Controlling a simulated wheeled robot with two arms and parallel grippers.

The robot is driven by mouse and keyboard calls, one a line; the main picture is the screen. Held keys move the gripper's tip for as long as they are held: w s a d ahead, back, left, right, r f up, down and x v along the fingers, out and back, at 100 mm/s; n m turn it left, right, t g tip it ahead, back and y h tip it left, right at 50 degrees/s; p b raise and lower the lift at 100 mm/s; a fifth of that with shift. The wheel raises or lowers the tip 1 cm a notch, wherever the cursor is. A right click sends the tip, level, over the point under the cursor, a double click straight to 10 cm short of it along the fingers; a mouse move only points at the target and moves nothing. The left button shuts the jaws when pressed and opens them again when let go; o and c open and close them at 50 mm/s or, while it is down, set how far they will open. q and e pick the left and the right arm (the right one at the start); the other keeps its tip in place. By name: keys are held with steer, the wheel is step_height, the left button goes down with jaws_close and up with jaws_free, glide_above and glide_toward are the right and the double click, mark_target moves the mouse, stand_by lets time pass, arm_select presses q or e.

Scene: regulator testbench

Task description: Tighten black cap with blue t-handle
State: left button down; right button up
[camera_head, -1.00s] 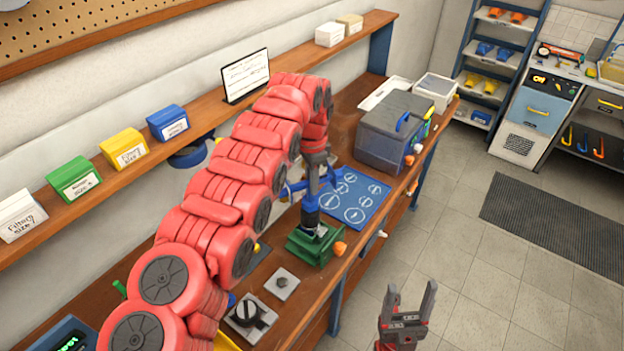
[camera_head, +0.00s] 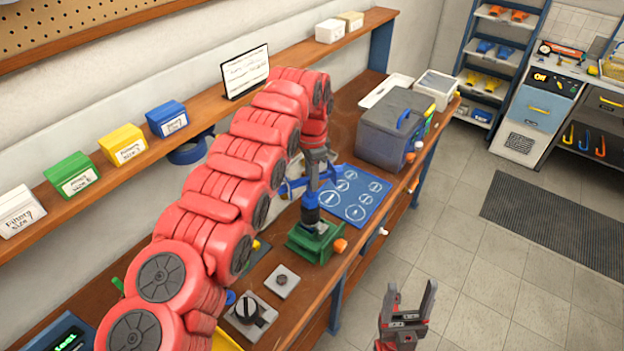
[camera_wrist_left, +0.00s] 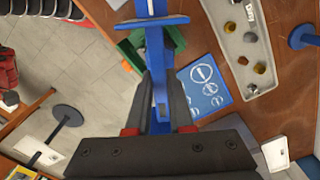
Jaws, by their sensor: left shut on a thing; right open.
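A blue t-handle (camera_head: 310,199) stands about upright over the green holder (camera_head: 303,243) near the front edge of the bench. A dark cylindrical piece (camera_head: 311,216) shows below the handle, at the holder; I cannot tell whether it is the black cap or the handle's socket. My left gripper (camera_head: 322,172) comes down from above, shut on the t-handle. In the left wrist view the blue t-handle (camera_wrist_left: 154,45) runs between my fingers, with the green holder (camera_wrist_left: 130,50) partly hidden behind it. My right gripper (camera_head: 409,302) is open and empty, out over the floor.
A blue mat (camera_head: 362,208) with white circles lies behind the holder. A grey-lidded box (camera_head: 390,138) stands farther back. A small plate (camera_head: 282,280) and a plate with a black round part (camera_head: 249,309) lie nearer. Small labelled bins line the shelf.

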arm_select(q)
steer(key=shift+b, duration=0.45)
stand_by(0.7)
steer(key=shift+f+b, duration=0.75)
steer(key=shift+b, duration=0.2)
stand_by(1.4)
stand_by(0.3)
steer(key=shift+m, duration=0.8)
steer(key=shift+m, duration=0.8)
steer(key=shift+s+m, duration=0.1)
steer(key=shift+m, duration=0.7)
